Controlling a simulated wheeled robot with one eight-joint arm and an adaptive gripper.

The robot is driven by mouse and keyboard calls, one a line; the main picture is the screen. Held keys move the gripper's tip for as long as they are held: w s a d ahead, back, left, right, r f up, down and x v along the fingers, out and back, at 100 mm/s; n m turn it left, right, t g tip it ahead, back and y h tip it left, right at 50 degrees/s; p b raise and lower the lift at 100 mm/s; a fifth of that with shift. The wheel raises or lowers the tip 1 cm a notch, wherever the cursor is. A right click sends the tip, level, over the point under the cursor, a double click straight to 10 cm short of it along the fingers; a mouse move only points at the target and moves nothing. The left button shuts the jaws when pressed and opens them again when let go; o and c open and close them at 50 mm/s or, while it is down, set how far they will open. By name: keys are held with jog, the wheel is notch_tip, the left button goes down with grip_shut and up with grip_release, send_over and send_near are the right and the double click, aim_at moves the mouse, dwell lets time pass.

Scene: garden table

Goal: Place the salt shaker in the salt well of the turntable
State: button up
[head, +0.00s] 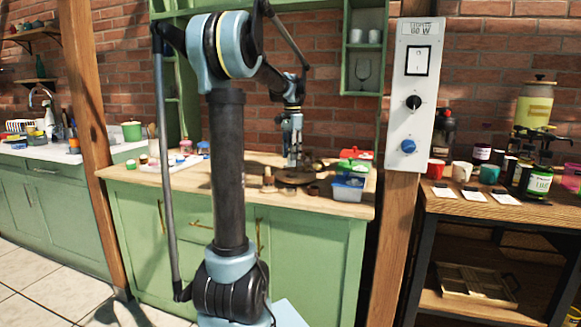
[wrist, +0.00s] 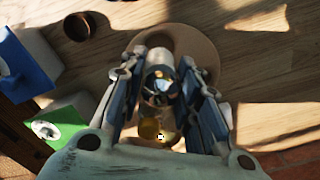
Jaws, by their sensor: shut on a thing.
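My gripper (head: 291,160) points down over the wooden turntable (head: 303,181) on the counter. In the wrist view, my gripper (wrist: 163,80) has its fingers closed on both sides of the salt shaker (wrist: 161,86), which has a shiny metal top. The round brown turntable (wrist: 207,45) shows behind and beneath the shaker, with a darker round recess partly visible near its middle. The fingers and shaker cover much of the turntable, so I cannot tell whether the shaker's base touches it or which well lies below. Yellowish round shapes between the fingers are unclear.
In the wrist view, a dark round cup (wrist: 78,27) and a green box (wrist: 62,128) lie left; wood at upper right is clear.

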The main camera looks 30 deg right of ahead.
aim_at(292, 164)
jog(key=shift+f, duration=2.6)
jog(key=o, duration=1.1)
notch_tip(292, 164, up, 12)
jog(key=shift+a+r, duration=0.1)
jog(key=shift+a, duration=0.05)
